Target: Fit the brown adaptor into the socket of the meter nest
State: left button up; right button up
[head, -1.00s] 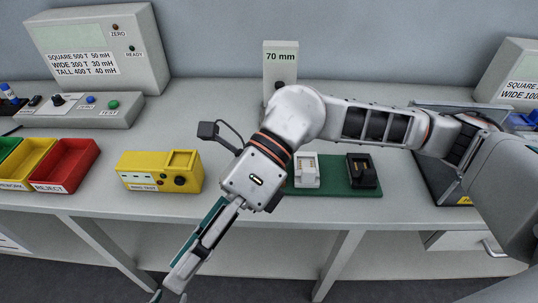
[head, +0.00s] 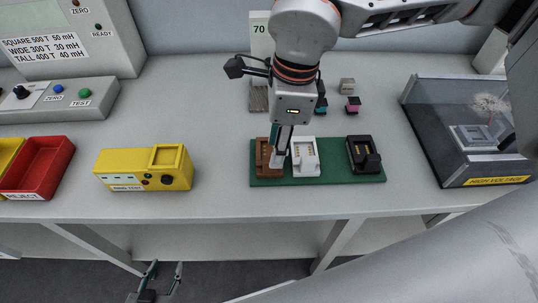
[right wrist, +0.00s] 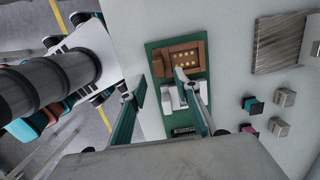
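The brown adaptor (head: 263,157) sits at the left end of a green board (head: 318,181), beside a white adaptor (head: 305,158) and a black one (head: 363,154). My right gripper (head: 279,162) points down at the board, in front of the brown and white adaptors. My left gripper (head: 162,280) is open and empty, low in front of the table.
A yellow box (head: 112,170) with a square recess stands left of the board, then a red reject bin (head: 48,165). The grey meter (head: 105,60) is at the back left. Small blocks (head: 347,86) lie behind the board. A clear-sided high-voltage case (head: 425,120) is at right.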

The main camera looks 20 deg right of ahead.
aim_at(269, 152)
jog(key=f, duration=0.2)
jog(key=a+f, duration=0.1)
jog(key=f, duration=0.1)
jog(key=shift+w+a+f, duration=0.15)
jog(key=shift+f, duration=0.25)
grip_shut()
jog(key=shift+r, duration=0.1)
